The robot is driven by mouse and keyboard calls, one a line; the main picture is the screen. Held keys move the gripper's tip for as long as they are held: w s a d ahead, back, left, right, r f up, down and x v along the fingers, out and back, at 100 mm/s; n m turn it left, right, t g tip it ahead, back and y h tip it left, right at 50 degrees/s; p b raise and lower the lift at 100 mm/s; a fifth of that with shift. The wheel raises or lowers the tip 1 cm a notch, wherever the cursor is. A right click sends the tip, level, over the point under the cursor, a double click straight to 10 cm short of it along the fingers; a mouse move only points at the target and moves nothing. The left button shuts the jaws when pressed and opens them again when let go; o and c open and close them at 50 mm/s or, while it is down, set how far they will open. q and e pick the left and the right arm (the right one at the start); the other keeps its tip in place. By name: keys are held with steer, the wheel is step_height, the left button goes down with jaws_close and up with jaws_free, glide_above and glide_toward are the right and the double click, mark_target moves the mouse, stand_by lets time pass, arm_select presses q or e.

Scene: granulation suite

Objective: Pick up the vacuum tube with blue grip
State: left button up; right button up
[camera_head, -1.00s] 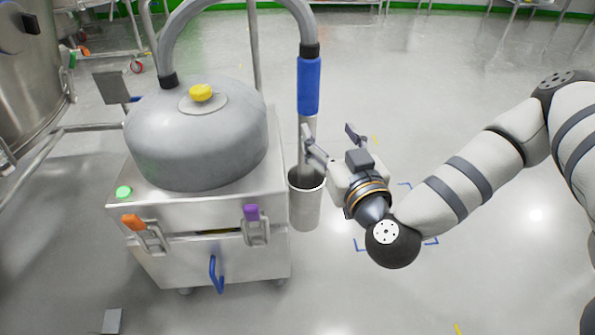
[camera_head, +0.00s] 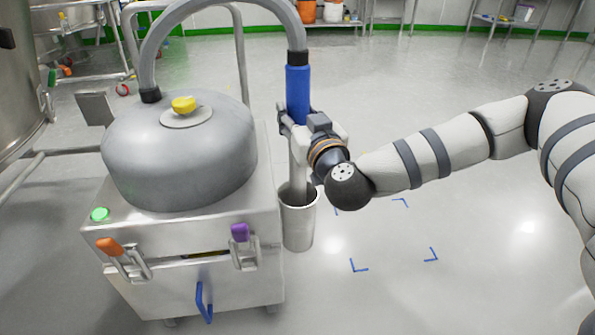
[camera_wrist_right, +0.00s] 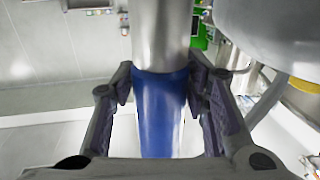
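The vacuum tube stands upright with its lower end in a grey cup (camera_head: 298,222) beside the vacuum unit. Its blue grip (camera_head: 297,92) has a black collar and hose at the top and bare metal below. My right gripper (camera_head: 296,118) is at the lower end of the blue grip. In the right wrist view, its fingers (camera_wrist_right: 161,88) stand on both sides of the tube, where the blue grip (camera_wrist_right: 160,115) meets the metal. They look open, with narrow gaps beside the grip; firm contact is not visible. My left gripper is not in view.
The vacuum unit (camera_head: 180,150), with a grey dome and yellow knob (camera_head: 184,104), stands just left of the tube. Its hose (camera_head: 215,8) arches over to the tube. Open floor (camera_head: 450,220) with blue corner marks lies to the right. A steel vessel (camera_head: 18,95) is at far left.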

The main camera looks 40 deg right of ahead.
steer(key=c, duration=0.5)
steer(key=shift+r, duration=0.15)
step_height(320, 180, up, 27)
steer(key=p, duration=1.2)
glide_above(298, 49)
arm_select(q)
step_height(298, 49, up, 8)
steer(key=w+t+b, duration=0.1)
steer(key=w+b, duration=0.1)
steer(key=b, duration=0.1)
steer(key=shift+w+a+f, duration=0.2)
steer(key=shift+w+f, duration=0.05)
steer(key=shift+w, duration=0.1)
arm_select(e)
steer(key=shift+f, duration=3.5)
